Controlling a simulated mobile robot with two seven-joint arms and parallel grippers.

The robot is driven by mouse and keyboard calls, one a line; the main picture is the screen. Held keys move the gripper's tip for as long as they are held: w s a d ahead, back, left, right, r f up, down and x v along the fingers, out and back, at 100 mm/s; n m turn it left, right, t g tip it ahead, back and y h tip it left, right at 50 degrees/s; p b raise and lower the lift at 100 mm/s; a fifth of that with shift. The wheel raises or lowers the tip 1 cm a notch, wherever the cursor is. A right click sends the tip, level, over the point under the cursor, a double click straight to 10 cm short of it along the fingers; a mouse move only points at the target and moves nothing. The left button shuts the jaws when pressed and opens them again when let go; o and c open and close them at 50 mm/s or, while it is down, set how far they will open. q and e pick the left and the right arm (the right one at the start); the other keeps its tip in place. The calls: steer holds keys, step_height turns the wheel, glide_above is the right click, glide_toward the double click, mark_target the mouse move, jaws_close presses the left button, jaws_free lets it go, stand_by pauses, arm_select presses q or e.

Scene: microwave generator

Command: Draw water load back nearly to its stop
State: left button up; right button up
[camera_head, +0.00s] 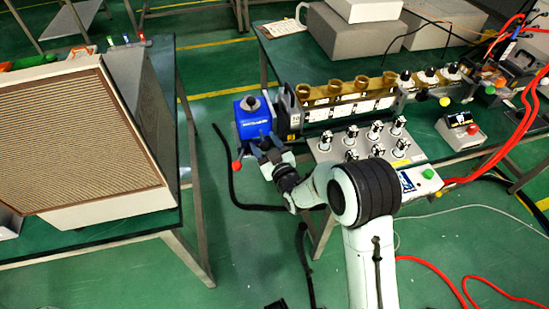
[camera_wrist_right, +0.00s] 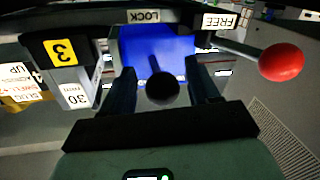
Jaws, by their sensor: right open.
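The water load appears to be the blue block (camera_head: 254,123) at the left end of the brass waveguide line; its blue face also shows in the right wrist view (camera_wrist_right: 157,45). A dark round knob (camera_wrist_right: 163,88) on a short stem stands out from that face. My right gripper (camera_wrist_right: 163,90) is open, with one finger on each side of the knob and visible gaps between. In the head view the right gripper (camera_head: 262,150) reaches the block's near side. A red ball lever (camera_wrist_right: 281,62) sits to the right, by the LOCK and FREE labels (camera_wrist_right: 222,21). My left gripper is not seen.
The brass waveguide line (camera_head: 345,88) runs right from the block. A panel with several knobs (camera_head: 370,142) lies in front of it. Red hoses (camera_head: 510,140) hang at right. A large ribbed box (camera_head: 80,140) stands on the left table, with an open floor gap between the tables.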

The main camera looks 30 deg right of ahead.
steer(key=s, duration=1.2)
steer(key=shift+a, duration=0.25)
